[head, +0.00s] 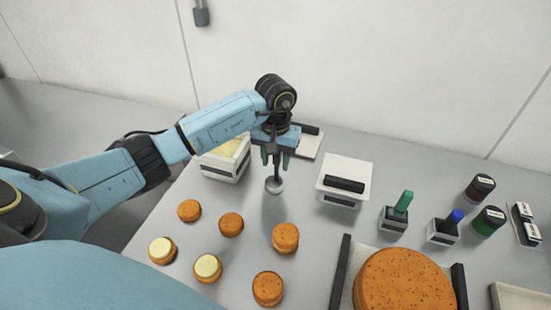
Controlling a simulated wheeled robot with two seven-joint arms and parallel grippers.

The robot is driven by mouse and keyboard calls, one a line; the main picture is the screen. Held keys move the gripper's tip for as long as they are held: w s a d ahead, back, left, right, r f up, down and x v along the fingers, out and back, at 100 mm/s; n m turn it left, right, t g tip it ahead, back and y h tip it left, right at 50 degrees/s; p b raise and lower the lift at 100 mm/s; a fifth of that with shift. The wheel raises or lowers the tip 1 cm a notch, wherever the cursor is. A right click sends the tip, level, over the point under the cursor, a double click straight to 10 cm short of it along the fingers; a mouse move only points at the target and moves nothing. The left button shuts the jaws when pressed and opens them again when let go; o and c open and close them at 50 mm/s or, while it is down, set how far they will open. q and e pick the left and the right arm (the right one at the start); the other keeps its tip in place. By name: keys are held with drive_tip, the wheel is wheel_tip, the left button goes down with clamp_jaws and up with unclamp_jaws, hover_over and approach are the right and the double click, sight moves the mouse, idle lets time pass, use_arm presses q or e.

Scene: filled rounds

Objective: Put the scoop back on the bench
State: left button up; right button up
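The scoop (274,185) has a small round pale grey bowl and a thin dark handle that rises from it. It stands in the middle of the bench (330,230), behind the filled rounds; I cannot tell for sure whether the bowl touches the surface. My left gripper (276,159) points down right above the bowl. Its two green fingers are apart, with the handle between them and a gap showing on each side. My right gripper is not in view.
A pale tub (227,165) stands left of the scoop, and a white box with a dark bar (345,178) right of it. Several orange rounds (285,238) lie in front, some with cream (208,267). Farther right are stamps (397,213), jars (488,220) and a large cake (405,283).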

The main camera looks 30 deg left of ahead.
use_arm(q)
wheel_tip(320, 180, up, 12)
drive_tip(key=shift+r+b, duration=0.2)
drive_tip(key=shift+b, duration=0.25)
idle(0.4)
